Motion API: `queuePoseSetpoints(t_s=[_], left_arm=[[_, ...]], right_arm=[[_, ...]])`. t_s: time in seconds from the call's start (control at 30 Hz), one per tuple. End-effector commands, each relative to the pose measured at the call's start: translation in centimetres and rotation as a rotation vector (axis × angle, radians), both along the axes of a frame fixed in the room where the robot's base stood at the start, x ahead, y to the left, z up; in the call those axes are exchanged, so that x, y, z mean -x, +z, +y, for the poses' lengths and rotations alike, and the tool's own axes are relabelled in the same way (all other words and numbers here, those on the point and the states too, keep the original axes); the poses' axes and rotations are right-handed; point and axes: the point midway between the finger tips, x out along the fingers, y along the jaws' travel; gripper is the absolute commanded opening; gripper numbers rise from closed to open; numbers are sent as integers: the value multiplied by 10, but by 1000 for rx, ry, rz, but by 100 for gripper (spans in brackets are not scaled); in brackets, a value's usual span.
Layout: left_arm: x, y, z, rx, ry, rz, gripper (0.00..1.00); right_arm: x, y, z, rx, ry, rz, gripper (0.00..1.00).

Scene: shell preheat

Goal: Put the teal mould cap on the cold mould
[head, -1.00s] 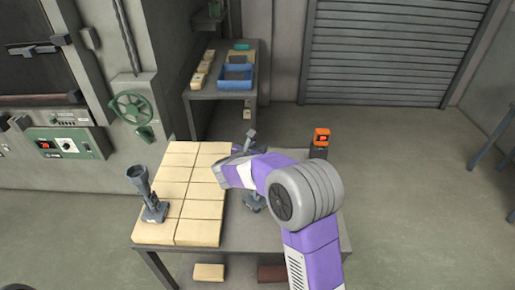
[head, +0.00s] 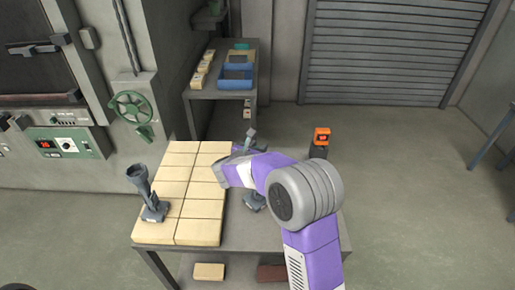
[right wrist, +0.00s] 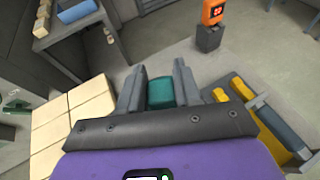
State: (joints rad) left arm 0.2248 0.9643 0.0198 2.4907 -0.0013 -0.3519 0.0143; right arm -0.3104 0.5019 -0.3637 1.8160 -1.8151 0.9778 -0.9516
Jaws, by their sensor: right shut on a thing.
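The teal mould cap (right wrist: 160,92) is between the two grey fingers of my right gripper (right wrist: 158,90), which is shut on it, in the right wrist view. In the head view this gripper (head: 249,138) is over the far part of the table, and my forearm hides much of it. A grey mould with a funnel-shaped top (head: 145,190) stands upright on the near left of the pale bricks. Another grey piece (head: 254,201) is partly hidden beneath my right arm. I cannot tell which is the cold mould. My left gripper is out of view.
Pale bricks (head: 182,178) cover the left of the table. An orange device on a dark block (head: 321,137) stands at the far right corner. Behind is a bench with a blue bin (head: 236,77). A yellow and grey item (right wrist: 262,125) lies right of my gripper.

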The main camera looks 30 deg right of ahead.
Motion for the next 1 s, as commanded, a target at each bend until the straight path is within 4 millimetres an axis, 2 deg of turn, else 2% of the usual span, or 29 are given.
queuePoseSetpoints(t_s=[0.8, 0.83, 0.9, 1.0], left_arm=[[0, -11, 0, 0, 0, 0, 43], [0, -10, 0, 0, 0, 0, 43], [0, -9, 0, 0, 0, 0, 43], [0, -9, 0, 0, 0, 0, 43]], right_arm=[[0, -12, 0, 0, 0, 0, 4], [0, -11, 0, 0, 0, 0, 38], [0, -11, 0, 0, 0, 0, 44], [0, -11, 0, 0, 0, 0, 44]])
